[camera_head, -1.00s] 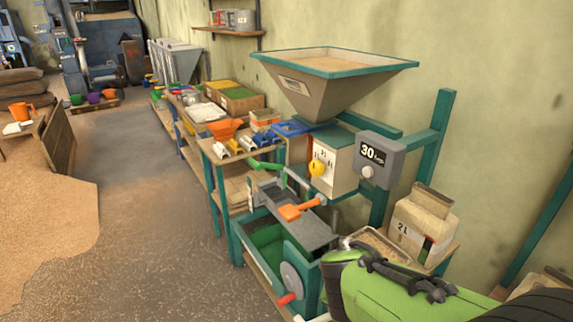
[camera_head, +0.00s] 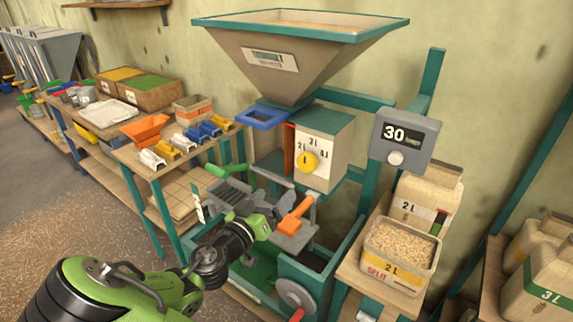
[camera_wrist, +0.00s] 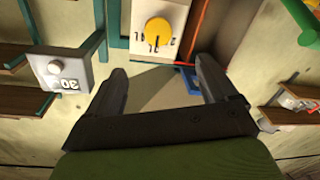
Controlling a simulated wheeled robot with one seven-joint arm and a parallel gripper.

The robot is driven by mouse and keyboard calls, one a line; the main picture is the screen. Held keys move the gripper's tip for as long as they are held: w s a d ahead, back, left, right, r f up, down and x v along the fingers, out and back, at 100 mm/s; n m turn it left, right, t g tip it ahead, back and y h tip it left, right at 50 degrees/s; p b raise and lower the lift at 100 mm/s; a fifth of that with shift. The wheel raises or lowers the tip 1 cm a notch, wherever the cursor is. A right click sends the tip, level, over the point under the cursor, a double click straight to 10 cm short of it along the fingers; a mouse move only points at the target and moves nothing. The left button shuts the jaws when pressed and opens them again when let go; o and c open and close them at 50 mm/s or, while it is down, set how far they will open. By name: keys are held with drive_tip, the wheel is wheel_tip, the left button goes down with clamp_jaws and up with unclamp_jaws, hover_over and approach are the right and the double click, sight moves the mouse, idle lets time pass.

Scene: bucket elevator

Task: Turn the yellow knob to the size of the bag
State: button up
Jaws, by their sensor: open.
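The yellow knob (camera_head: 308,162) is on the pale dial box (camera_head: 323,146) under the hopper. Labels 2 L, 3 L and 4 L stand left, above and right of it. In the wrist view, upside down, the knob (camera_wrist: 158,30) has a dark pointer line that seems directed near the middle label. My gripper (camera_wrist: 163,76) is open and empty, its fingers apart, with the knob beyond them and not touched. A paper bag (camera_head: 424,208) marked 2 L stands on the right shelf.
An orange handle (camera_head: 294,215) sticks up below the dial box. A grey box (camera_head: 403,143) reads 30. A grain-filled container (camera_head: 400,262) marked SPLIT 2 L stands before the bag. A 3 L bag (camera_head: 545,290) is at far right. The hopper (camera_head: 290,60) is above.

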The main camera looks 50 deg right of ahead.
sight(305, 164)
drive_tip(key=d, duration=0.5)
drive_tip(key=w+d, duration=0.1)
drive_tip(key=d, duration=0.4)
drive_tip(key=w+d, duration=0.1)
drive_tip(key=d, duration=0.4)
drive_tip(key=shift+w+d+p, duration=0.15)
drive_tip(key=shift+d+p, duration=0.05)
drive_tip(key=shift+p, duration=0.15)
drive_tip(key=c, duration=1.1)
drive_tip(key=shift+o, duration=0.2)
drive_tip(key=n+p, duration=0.1)
drive_tip(key=n, duration=0.1)
drive_tip(key=n+p, duration=0.1)
drive_tip(key=n, duration=0.1)
drive_tip(key=n+p, duration=0.1)
drive_tip(key=n, duration=0.1)
drive_tip(key=shift+r+y, duration=0.25)
drive_tip(key=shift+y, duration=0.05)
drive_tip(key=n+p, duration=0.3)
drive_tip(key=n, duration=0.2)
drive_tip(key=shift+a+f+g+p, duration=0.1)
drive_tip(key=shift+g+p, duration=0.3)
drive_tip(key=shift+n, duration=0.4)
